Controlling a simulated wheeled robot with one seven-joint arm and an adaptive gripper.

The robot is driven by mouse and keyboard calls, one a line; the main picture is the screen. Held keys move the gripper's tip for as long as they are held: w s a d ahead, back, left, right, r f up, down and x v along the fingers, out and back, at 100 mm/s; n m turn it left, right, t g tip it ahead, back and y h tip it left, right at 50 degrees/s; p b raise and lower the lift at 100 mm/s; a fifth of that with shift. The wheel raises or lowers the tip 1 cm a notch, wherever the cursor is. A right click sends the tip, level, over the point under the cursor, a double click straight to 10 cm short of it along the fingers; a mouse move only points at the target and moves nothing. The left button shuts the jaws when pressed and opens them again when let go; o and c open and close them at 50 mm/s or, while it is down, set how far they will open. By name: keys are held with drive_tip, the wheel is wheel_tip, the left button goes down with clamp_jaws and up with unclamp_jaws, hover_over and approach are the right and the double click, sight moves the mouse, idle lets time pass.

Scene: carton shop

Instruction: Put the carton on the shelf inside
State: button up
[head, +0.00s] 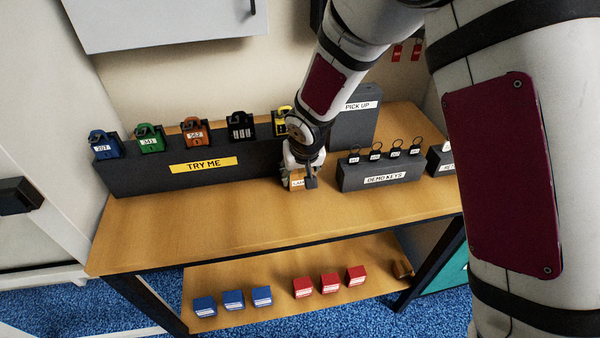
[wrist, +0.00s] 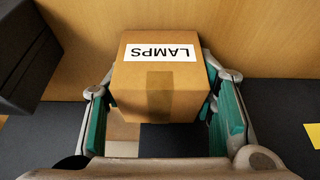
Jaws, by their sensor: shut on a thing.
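A small brown carton (wrist: 160,92) with a white LAMPS label and a tape strip is between the teal-padded fingers of my gripper (wrist: 161,84). The gripper is shut on its two sides. In the head view my gripper (head: 301,181) holds the carton (head: 297,184) at the wooden tabletop, between the TRY ME rack and the DEMO KEYS block. I cannot tell whether the carton touches the top. The lower shelf (head: 230,284) of the table bears blue and red boxes.
The TRY ME rack (head: 150,178) with several coloured padlocks stands left of my gripper. The DEMO KEYS block (head: 380,174) stands close on the right, with the PICK UP box (head: 355,125) behind. The front of the tabletop (head: 200,222) is clear.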

drive_tip(key=shift+r, duration=0.1)
drive_tip(key=shift+f, duration=0.2)
drive_tip(key=o, duration=1.1)
drive_tip(key=shift+o, duration=0.2)
drive_tip(key=shift+r, duration=0.1)
drive_tip(key=v, duration=1.2)
drive_tip(key=shift+s+r, duration=0.1)
